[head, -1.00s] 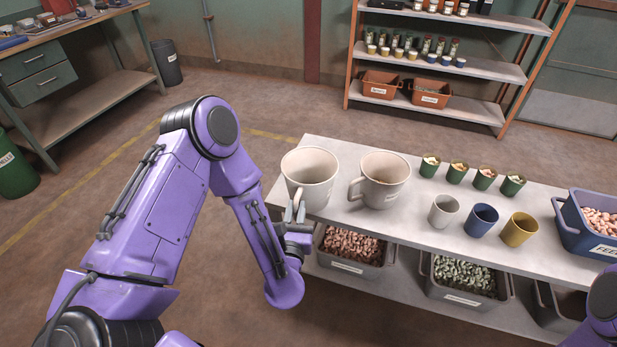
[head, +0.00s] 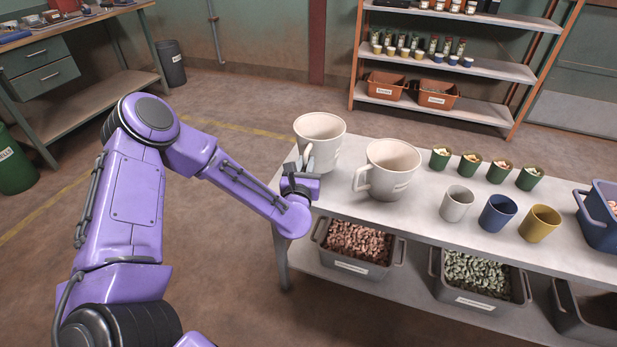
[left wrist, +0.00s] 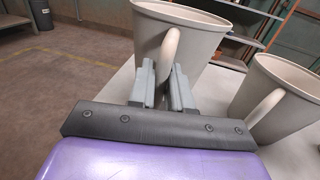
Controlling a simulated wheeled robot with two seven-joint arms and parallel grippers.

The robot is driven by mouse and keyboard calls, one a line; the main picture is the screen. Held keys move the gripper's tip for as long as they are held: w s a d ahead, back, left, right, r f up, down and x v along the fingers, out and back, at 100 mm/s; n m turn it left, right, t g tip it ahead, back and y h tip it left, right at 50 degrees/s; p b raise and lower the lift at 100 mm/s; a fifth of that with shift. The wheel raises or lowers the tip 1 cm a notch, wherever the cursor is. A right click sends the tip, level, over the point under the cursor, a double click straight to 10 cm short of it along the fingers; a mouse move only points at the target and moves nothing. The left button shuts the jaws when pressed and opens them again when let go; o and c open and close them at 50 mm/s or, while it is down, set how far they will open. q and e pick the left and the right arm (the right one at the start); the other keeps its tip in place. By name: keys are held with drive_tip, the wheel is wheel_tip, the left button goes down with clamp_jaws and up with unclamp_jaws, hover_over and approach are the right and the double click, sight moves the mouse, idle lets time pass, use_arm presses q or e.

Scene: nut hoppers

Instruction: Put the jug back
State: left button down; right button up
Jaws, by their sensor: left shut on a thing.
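A cream jug (head: 322,138) is at the far left end of the bench top (head: 432,212), upright as far as I can tell. It also shows in the left wrist view (left wrist: 190,38), with its handle toward me. My left gripper (head: 304,168) is shut on this jug's handle; in the left wrist view its fingers (left wrist: 163,88) stand either side of the handle. I cannot tell whether the jug's base touches the bench. A second, similar jug (head: 398,160) stands to its right, apart from it. My right gripper is out of view.
Small green cups (head: 470,165) and a grey (head: 457,203), a blue (head: 497,213) and a yellow cup (head: 539,223) stand further right, near a blue bin (head: 598,228). Grey hoppers of nuts (head: 358,268) sit on the lower shelf. A shelving rack (head: 450,105) stands behind.

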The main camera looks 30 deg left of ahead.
use_arm(q)
wheel_tip(320, 180, down, 4)
drive_tip(key=shift+r, duration=0.1)
drive_tip(key=shift+d, duration=0.1)
